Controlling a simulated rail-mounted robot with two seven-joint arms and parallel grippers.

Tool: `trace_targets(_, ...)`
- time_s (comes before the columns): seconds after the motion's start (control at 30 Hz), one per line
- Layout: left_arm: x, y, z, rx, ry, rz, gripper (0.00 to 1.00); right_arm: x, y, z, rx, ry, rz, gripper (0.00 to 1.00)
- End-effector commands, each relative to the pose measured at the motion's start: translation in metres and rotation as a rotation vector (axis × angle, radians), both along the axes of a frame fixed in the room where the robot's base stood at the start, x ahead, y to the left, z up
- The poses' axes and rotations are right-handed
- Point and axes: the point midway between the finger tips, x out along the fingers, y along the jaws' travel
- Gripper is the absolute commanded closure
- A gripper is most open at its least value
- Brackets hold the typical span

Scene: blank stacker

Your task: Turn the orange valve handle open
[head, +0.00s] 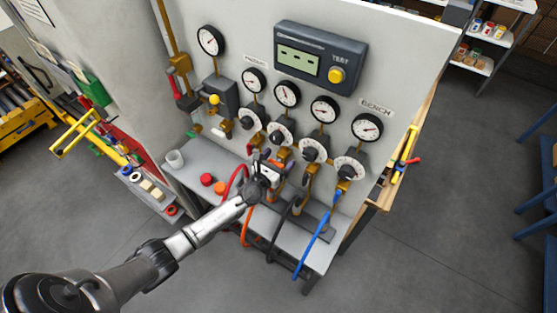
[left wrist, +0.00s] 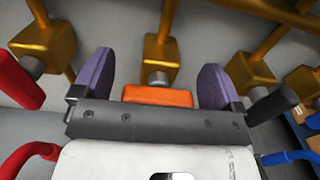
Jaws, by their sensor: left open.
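The orange valve handle (left wrist: 157,96) shows in the left wrist view as a short orange bar below a brass valve body (left wrist: 160,52) with a silver stem. My left gripper (left wrist: 155,84) is open, with one purple-padded finger on each side of the handle. A gap shows between each pad and the handle's ends, and the gripper's dark palm edge hides its lower part. In the head view my left gripper (head: 268,168) is at the row of valves under the gauges and mostly covers the orange handle. My right gripper is not in view.
A red handle (left wrist: 18,80) is close on the left, and a black handle (left wrist: 272,104) close on the right. Red, orange, black and blue hoses (head: 318,247) hang over the bench. A test box (head: 320,58) and several gauges are above.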

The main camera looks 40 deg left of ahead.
Motion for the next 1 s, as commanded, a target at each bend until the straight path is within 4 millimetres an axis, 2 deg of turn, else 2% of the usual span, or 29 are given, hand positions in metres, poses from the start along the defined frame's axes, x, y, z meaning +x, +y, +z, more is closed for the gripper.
trace_targets(0.3, 0.0016, 0.0002, 0.0000, 0.000, 0.000, 0.000, 0.08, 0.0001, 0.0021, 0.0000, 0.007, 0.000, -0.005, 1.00)
trace_targets(0.8, 0.0014, 0.0001, 0.0000, 0.000, 0.000, 0.000, 0.55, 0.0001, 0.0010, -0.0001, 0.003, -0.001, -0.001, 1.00)
trace_targets(1.0, 0.0013, 0.0002, -0.0004, -0.011, -0.001, 0.000, 0.58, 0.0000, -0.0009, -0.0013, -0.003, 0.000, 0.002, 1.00)
